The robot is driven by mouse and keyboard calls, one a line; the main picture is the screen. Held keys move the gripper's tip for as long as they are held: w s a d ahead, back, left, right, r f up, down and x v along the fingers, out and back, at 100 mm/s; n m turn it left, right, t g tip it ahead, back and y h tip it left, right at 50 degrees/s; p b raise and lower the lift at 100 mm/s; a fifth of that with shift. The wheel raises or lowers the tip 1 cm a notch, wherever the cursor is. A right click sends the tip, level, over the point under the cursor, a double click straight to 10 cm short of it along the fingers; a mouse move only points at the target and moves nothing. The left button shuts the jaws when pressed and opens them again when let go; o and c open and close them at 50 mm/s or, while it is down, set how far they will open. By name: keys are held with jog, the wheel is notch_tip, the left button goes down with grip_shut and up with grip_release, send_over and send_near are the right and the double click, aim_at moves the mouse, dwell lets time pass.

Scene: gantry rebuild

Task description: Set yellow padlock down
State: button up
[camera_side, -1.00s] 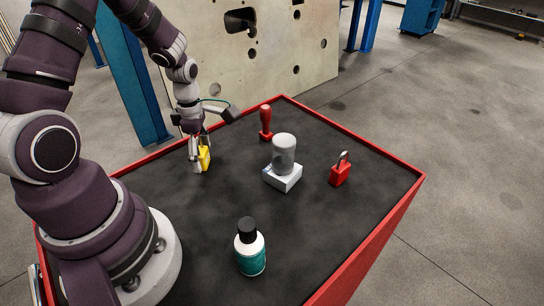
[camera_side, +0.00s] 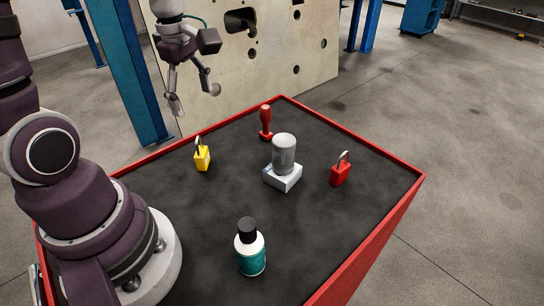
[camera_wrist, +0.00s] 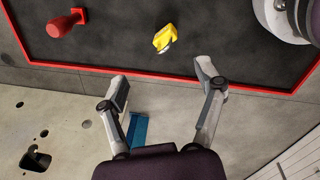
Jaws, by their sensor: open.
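The yellow padlock (camera_side: 202,159) stands upright on the black table top (camera_side: 200,215), near the back left edge, with its shackle up. In the wrist view the yellow padlock (camera_wrist: 163,38) lies beyond the fingertips with nothing touching it. My gripper (camera_side: 195,100) is open and empty, raised well above the table and the padlock. Its two spread fingers also show in the wrist view (camera_wrist: 163,82), with a clear gap between them.
A red-handled stamp-like tool (camera_side: 266,122) stands at the back edge. A grey cylinder on a white block (camera_side: 284,165) is mid-table. A red padlock (camera_side: 340,174) stands at right, and a white-and-teal bottle (camera_side: 250,250) at front. A red rim (camera_side: 350,135) borders the table.

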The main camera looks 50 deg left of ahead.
jog(key=s+d+r+m+t, duration=0.2)
jog(key=d+m, duration=0.2)
jog(key=m, duration=0.7)
jog(key=s+d+r+m+t, duration=0.2)
jog(key=d+m, duration=0.3)
jog(key=m, duration=0.6)
jog(key=shift+s+r+t+h, duration=0.2)
jog(key=shift+r+t+h, duration=0.15)
jog(key=shift+r, duration=0.2)
jog(key=shift+d, duration=0.1)
